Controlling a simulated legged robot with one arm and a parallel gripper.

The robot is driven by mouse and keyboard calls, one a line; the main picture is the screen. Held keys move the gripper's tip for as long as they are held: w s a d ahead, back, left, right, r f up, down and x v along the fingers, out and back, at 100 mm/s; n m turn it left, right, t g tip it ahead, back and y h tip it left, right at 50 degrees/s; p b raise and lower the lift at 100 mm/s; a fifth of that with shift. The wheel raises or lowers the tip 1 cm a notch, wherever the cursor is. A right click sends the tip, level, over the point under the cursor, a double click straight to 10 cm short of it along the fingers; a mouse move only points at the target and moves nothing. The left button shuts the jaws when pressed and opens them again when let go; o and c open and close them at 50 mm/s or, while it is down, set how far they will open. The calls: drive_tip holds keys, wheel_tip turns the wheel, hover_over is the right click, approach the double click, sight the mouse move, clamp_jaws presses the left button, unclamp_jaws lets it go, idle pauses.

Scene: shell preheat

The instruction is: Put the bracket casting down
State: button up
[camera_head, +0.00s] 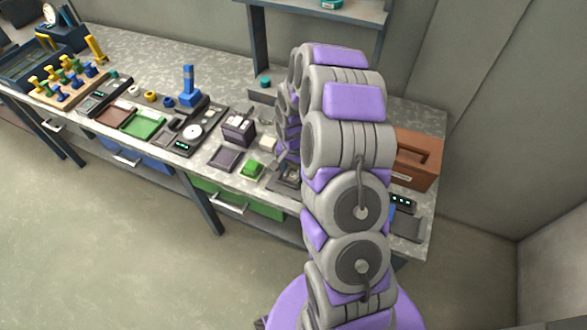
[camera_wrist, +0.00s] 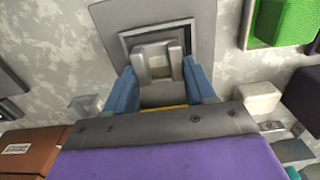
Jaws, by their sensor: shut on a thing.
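In the wrist view the bracket casting (camera_wrist: 157,60) is a light grey piece between my fingertips. Whether the casting touches the plate, I cannot tell. In the head view my arm covers the gripper and casting, and the plate (camera_head: 287,183) shows only partly, near the bench's front edge.
A green tray (camera_head: 252,169) and a dark purple box (camera_head: 239,127) stand left of my arm. A pale block (camera_wrist: 258,97) is right of the gripper in the wrist view. A brown toolbox (camera_head: 418,160) stands on the bench's right end. Several fixtures crowd the bench's left.

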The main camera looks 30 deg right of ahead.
drive_tip(key=shift+w+a, duration=0.1)
drive_tip(key=shift+a, duration=0.2)
drive_tip(key=o, duration=1.1)
drive_tip(key=shift+a, duration=0.15)
drive_tip(key=o, duration=0.3)
drive_tip(key=shift+d, duration=0.3)
